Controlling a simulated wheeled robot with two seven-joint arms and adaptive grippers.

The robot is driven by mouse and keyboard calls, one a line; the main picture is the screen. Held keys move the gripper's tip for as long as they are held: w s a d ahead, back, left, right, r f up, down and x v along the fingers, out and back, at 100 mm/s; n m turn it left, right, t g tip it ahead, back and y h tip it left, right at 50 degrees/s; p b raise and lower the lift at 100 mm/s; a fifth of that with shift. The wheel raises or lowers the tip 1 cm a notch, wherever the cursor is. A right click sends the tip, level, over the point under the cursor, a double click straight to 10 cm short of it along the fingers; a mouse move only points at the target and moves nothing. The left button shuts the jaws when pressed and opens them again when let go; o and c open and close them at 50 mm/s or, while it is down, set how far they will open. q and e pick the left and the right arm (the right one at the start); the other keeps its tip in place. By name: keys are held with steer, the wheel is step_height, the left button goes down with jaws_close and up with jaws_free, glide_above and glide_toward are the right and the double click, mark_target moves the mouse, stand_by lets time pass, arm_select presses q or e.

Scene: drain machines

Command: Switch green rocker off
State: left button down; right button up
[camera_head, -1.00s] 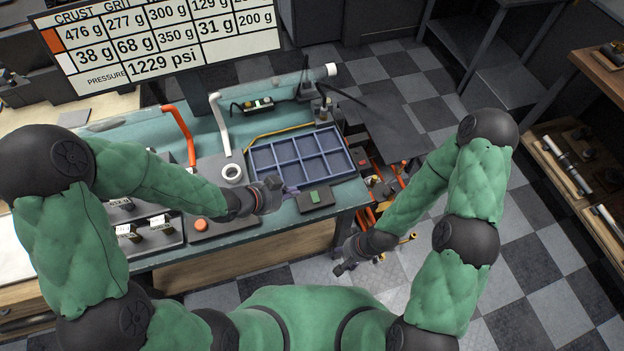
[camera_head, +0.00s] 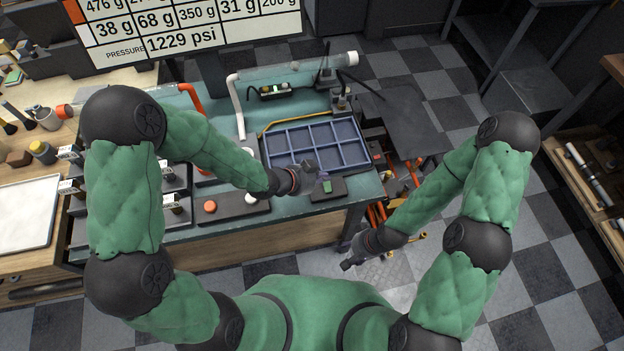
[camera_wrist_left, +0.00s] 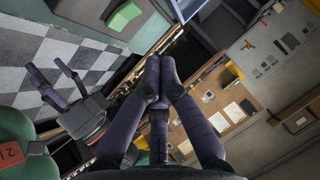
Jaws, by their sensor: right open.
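The green rocker (camera_head: 327,186) sits on a small dark box (camera_head: 330,195) at the front right of the teal bench. It also shows at the top of the left wrist view (camera_wrist_left: 123,16). My left gripper (camera_head: 315,173) is just beside and above the rocker, and they look close in the head view. In the left wrist view its fingers (camera_wrist_left: 161,74) are together with nothing between them, and a gap to the rocker shows. Contact is not clear. My right gripper (camera_head: 347,264) is open and empty, lower, off the bench's right front; its parted fingers also show in the wrist view (camera_wrist_left: 58,84).
A blue-grey divided tray (camera_head: 315,147) lies behind the box. A dark panel with an orange button (camera_head: 210,206) is to the left, partly behind my left arm. Orange pipes (camera_head: 398,200) stand right of the bench. Checkered floor (camera_head: 540,250) is clear at the right.

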mark_target(324, 187)
arm_select(q)
steer(key=f, duration=0.1)
steer(key=w+f, duration=0.1)
steer(key=f, duration=0.1)
steer(key=shift+w+d+f+b, duration=0.3)
steer(key=shift+w+d+b, duration=0.05)
steer(key=shift+d+b, duration=0.05)
steer(key=shift+w+a+f, duration=0.15)
steer(key=shift+w+f, duration=0.15)
steer(key=shift+f, duration=0.3)
steer(key=p, duration=0.2)
steer(key=g+p, duration=0.1)
steer(key=p, duration=0.1)
steer(key=shift+w+a+f+n, duration=0.2)
steer(key=shift+w+n, duration=0.1)
steer(key=shift+w, duration=0.1)
steer(key=shift+d+f, duration=0.1)
steer(key=shift+f, duration=0.15)
steer(key=shift+s, duration=0.1)
steer(key=shift+s+d+b, duration=0.25)
steer(key=shift+s+b, duration=0.25)
steer(key=shift+s, duration=0.2)
